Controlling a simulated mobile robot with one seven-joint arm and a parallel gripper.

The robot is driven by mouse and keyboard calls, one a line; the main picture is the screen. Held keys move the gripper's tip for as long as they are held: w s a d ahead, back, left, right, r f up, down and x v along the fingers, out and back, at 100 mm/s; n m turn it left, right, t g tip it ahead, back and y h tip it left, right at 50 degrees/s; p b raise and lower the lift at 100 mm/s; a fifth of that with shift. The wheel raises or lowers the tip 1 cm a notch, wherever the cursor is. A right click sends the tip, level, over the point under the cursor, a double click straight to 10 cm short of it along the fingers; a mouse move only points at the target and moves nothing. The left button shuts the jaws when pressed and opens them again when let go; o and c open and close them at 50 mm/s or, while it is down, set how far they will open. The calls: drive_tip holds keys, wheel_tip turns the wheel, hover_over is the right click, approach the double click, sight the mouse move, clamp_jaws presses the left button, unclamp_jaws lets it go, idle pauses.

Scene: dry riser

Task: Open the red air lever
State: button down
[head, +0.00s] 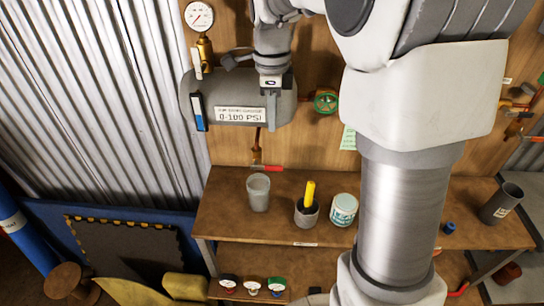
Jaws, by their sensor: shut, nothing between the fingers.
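A small red lever handle (267,168) lies roughly horizontal on a brass valve (257,155) at the lower end of a short pipe under the grey tank (285,108). More small red handles (528,90) show on brass fittings at the right edge. I cannot tell from this view which red handle is the air lever. My arm fills the right centre and hides part of the wall and bench.
A pressure gauge (199,16), a blue-and-white handle (199,112) and a green handwheel (325,101) surround the tank. The wooden bench (228,220) holds a grey cup (258,193), a pot with a yellow-handled tool (308,205), a white tub (343,209) and a dark cylinder (501,204).

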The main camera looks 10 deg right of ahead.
sight(272, 166)
wheel_tip(272, 166, down, 12)
drive_tip(key=shift+r+p, duration=0.1)
drive_tip(key=shift+p, duration=0.3)
